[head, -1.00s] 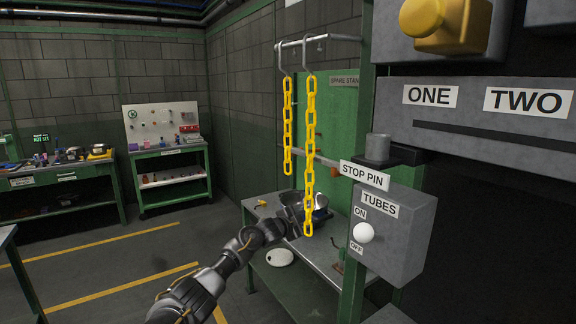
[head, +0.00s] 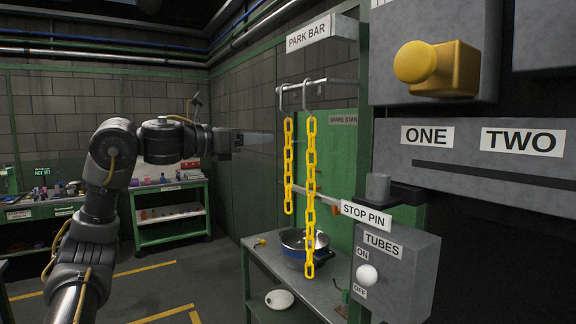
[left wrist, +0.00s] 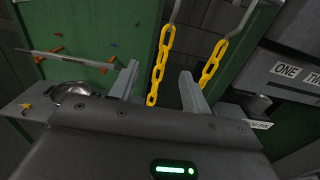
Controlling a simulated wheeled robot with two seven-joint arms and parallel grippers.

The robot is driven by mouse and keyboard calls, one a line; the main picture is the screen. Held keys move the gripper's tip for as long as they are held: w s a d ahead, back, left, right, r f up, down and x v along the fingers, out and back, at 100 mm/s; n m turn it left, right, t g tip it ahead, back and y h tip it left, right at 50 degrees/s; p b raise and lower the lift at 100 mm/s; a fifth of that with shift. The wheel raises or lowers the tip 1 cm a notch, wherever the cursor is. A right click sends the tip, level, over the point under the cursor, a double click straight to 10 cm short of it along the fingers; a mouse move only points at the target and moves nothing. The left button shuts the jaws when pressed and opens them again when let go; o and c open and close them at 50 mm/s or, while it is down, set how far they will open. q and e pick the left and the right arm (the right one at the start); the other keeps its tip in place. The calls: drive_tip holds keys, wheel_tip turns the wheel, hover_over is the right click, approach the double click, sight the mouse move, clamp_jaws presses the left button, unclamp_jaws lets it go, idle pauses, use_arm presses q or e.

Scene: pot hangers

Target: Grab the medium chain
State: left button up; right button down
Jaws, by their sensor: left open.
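Two yellow chains hang from metal hooks on a bar. The shorter chain (head: 288,165) is on the left and the longer chain (head: 311,190) on the right; no label says which is the medium one. My left gripper (head: 268,139) is raised left of the shorter chain, near its upper part, pointing right. In the left wrist view, the gripper's fingers (left wrist: 159,70) are open and empty. The left chain (left wrist: 162,62) appears between the fingers, beyond the tips. The right chain (left wrist: 213,62) shows above the right finger, its lower part hidden. My right gripper is out of view.
A bench (head: 262,262) with a metal pot (head: 303,240) stands below the chains. A grey panel with a yellow knob (head: 437,66) and a TUBES switch box (head: 397,275) are close on the right. A green board (head: 340,150) stands behind the chains.

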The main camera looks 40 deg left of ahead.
sight(284, 138)
use_arm(q)
drive_tip(key=p+x, duration=0.1)
drive_tip(key=x, duration=0.4)
drive_tip(key=shift+s+d+r, duration=0.1)
drive_tip(key=shift+w, duration=0.4)
drive_tip(key=shift+s, duration=0.1)
drive_tip(key=shift+d+p, duration=0.1)
drive_tip(key=shift+p, duration=0.3)
drive_tip(key=p+x, duration=0.2)
drive_tip(key=x, duration=0.3)
drive_tip(key=shift+d, duration=0.1)
